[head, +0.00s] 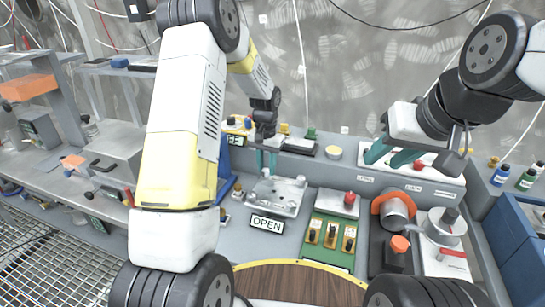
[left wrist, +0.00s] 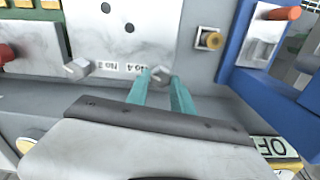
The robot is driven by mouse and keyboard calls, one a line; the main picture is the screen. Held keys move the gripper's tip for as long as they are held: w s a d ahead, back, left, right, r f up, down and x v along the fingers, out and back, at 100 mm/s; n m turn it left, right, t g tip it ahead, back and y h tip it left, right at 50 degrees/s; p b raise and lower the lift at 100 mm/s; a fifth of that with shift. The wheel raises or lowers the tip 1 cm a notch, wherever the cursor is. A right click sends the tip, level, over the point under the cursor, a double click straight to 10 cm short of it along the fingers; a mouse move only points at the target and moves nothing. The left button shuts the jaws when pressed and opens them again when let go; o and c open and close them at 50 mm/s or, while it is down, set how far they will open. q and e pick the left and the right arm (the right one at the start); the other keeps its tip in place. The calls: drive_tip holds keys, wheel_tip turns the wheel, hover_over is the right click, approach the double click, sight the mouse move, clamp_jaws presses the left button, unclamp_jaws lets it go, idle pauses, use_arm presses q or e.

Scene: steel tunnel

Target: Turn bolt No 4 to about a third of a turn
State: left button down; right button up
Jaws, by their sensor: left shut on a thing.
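Bolt No 4 (left wrist: 160,74) is a grey hex head beside the printed "No 4" label in the left wrist view, at the edge of a pale metal plate (left wrist: 120,35). My left gripper (left wrist: 162,88) has its two teal fingers closed on the bolt head, one on each side. In the head view my left gripper (head: 266,163) reaches down to the far left part of the metal plate (head: 280,198); the bolt is too small to tell there. Another hex bolt (left wrist: 77,68) sits to the left, near a "No 3" label. My right gripper (head: 390,156) is open and empty, above the far right panel.
An "OPEN" sign (head: 267,224) stands before the plate. A green panel with several switches (head: 331,240), a red button (head: 349,199) and an orange-ringed cylinder (head: 396,208) are to the right. A blue frame (left wrist: 240,55) stands right of the bolt in the left wrist view.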

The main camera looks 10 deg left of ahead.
sight(267, 169)
use_arm(q)
drive_tip(key=shift+m, duration=0.9)
drive_tip(key=c, duration=1.1)
unclamp_jaws()
wheel_tip(267, 169, up, 8)
drive_tip(key=shift+f, duration=0.2)
drive_tip(key=shift+r, duration=0.1)
